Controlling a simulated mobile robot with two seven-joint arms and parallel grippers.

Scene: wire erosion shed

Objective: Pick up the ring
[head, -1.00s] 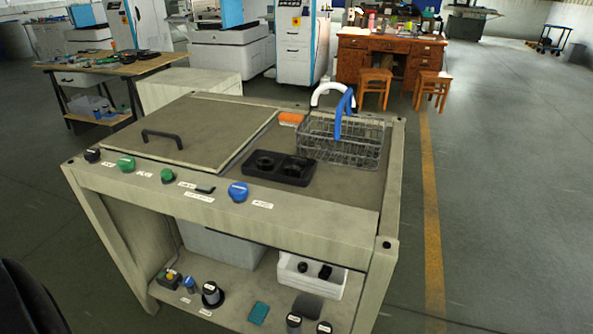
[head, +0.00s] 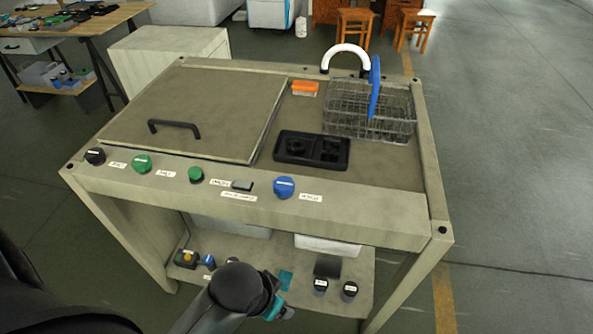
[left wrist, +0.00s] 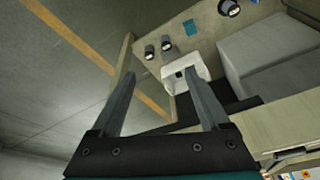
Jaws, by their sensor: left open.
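No ring can be told for certain. A black holder (head: 283,158) on the worktop has two recesses with dark round shapes in them. A white bin (head: 325,246) on the lower shelf is partly hidden by the worktop's front beam; in the left wrist view the bin (left wrist: 196,69) holds a small dark object (left wrist: 180,73), its shape unclear. My left gripper (left wrist: 160,74) is open and empty, its fingers pointing toward the bin and shelf. In the head view its teal body shows in front of the lower shelf, fingertips hidden. My right gripper is not in view.
The worktop carries a wire basket (head: 345,130) with a blue handle, an orange box (head: 305,88) and a lidded panel (head: 200,105). Blue (head: 284,187) and green knobs line the front beam. Black-capped cylinders (head: 349,290) and a teal pad (head: 286,279) occupy the shelf. Floor at right is clear.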

